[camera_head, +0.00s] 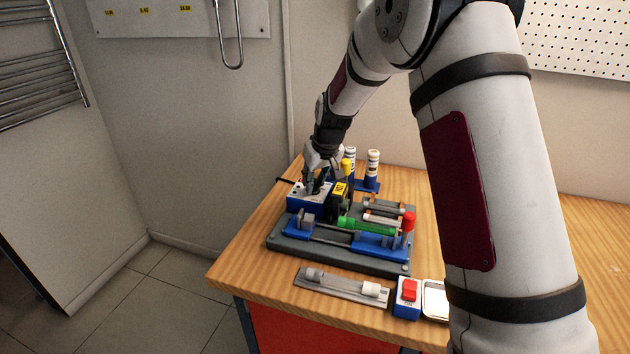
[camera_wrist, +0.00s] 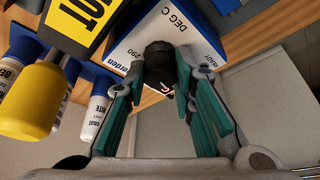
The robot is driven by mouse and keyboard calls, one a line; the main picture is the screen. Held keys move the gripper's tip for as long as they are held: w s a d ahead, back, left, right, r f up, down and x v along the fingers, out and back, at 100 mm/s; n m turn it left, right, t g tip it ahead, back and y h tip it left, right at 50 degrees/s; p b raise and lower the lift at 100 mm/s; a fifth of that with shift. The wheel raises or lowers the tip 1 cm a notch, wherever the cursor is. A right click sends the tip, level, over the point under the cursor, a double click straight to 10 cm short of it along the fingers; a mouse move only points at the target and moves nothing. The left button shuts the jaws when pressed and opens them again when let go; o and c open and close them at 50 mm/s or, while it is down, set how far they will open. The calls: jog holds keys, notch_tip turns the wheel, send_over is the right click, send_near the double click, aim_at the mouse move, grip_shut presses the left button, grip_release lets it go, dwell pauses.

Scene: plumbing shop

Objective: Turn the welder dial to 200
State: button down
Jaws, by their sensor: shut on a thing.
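The welder (camera_head: 308,200) is a blue box with a white top face, at the back left of the grey rig on the bench. In the wrist view its white face (camera_wrist: 190,22) shows the printed words "DEG C" and "READY" and a number that looks like 290. The black dial (camera_wrist: 158,54) stands up from this face. My gripper (camera_head: 318,187) reaches down from above, its green-padded fingers on either side of the dial and shut on it. The dial's lower part, its pointer and most scale marks are hidden or too small to read.
A yellow-handled tool with a "HOT" sign (camera_wrist: 82,18) is close beside my gripper. White bottles (camera_head: 372,168) stand behind. A green pipe (camera_head: 370,227) and red knob (camera_head: 408,220) lie to the right. A red-buttoned box (camera_head: 408,297) sits at the bench's front edge.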

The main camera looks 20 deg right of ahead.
jog(key=c, duration=1.3)
grip_release()
jog(key=shift+c, duration=0.2)
jog(key=v, duration=1.2)
jog(key=shift+w, duration=0.15)
